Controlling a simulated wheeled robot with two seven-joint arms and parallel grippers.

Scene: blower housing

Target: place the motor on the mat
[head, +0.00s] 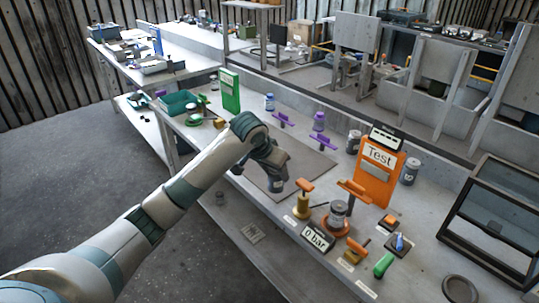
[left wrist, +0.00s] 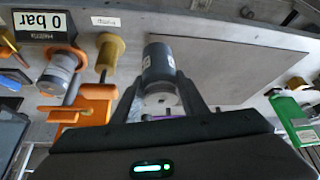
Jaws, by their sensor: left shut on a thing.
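The motor is a dark grey-blue cylinder with a pale label. In the left wrist view the motor (left wrist: 159,62) stands between the two fingers of my left gripper (left wrist: 160,98), which is shut on it. In the head view the left gripper (head: 274,178) is over the mat, with a small part of the motor (head: 276,187) showing under it. The mat (head: 308,163) is a flat grey sheet on the bench; it also shows in the left wrist view (left wrist: 232,68). I cannot tell whether the motor touches the mat. My right gripper is not in view.
A yellow part with an orange top (head: 303,203) stands close to the right of the gripper. Beyond it are an orange clamp with a grey canister (head: 337,213), a "0 bar" display (head: 318,236) and an orange Test stand (head: 378,172). Purple parts (head: 281,119) stand behind the mat.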

